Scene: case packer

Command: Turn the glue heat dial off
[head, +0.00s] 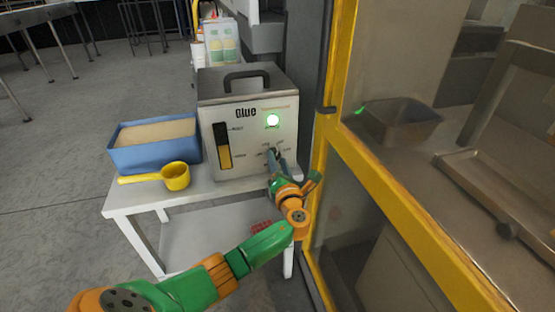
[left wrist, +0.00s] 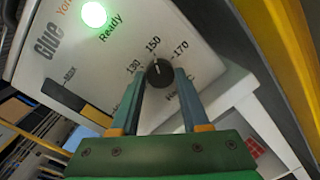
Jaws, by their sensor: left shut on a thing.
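The glue machine (head: 268,95) is a pale box with a black top handle, a level gauge and a lit green lamp; its front also fills the left wrist view (left wrist: 60,70). The glue heat dial (left wrist: 160,72) is a small black knob with a white mark that appears to point toward 150, between 130 and 170. My left gripper (head: 272,153) is at the lower right of the machine's front. In the left wrist view my left gripper (left wrist: 159,78) is shut on the dial, one finger on each side. In the head view the gripper mostly hides the dial. My right gripper is not in view.
The machine stands on a white table (head: 120,200). A blue bin (head: 125,158) of tan grains and a yellow scoop (head: 176,177) are left of it. A yellow-framed glass door (head: 335,75) stands close on the right of my left arm. Floor is open at left.

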